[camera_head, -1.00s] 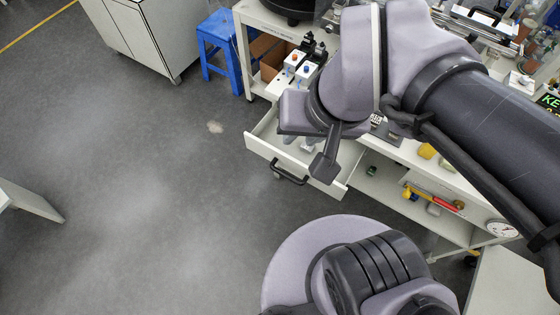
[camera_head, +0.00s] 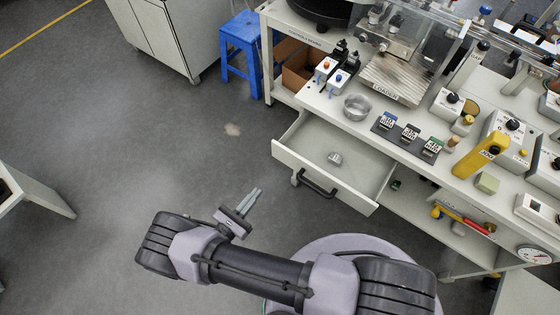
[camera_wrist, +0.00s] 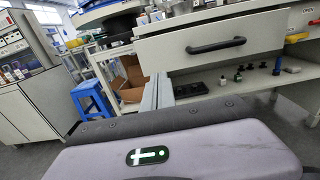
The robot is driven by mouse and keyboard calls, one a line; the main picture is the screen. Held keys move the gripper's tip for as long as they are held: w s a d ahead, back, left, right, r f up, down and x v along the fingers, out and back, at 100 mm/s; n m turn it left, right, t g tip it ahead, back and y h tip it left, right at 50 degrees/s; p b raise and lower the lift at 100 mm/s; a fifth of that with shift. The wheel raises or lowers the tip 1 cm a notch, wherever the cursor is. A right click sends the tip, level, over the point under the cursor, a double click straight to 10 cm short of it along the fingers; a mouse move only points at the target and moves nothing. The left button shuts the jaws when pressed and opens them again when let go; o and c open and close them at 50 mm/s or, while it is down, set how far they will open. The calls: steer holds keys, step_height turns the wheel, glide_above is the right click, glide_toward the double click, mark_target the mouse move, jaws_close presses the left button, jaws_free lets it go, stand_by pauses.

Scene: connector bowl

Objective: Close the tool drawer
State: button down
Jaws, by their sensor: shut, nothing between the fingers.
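My gripper (camera_head: 254,194) is shut and empty, out in front of the drawer and left of the handle, apart from both. In the wrist view the closed fingers (camera_wrist: 158,92) point toward the bench, below and left of the drawer front (camera_wrist: 190,48).
A metal bowl (camera_head: 357,107) and several small boxes stand on the bench top. A blue stool (camera_head: 241,45) and a cardboard box (camera_head: 300,68) are at the back left. A lower shelf (camera_head: 425,208) holds tools. The floor (camera_head: 170,130) left of the drawer is clear.

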mark_target(285, 158)
steer(key=b+x, duration=0.2)
steer(key=x, duration=1.1)
steer(key=shift+w+d, duration=0.1)
steer(key=shift+d, duration=0.05)
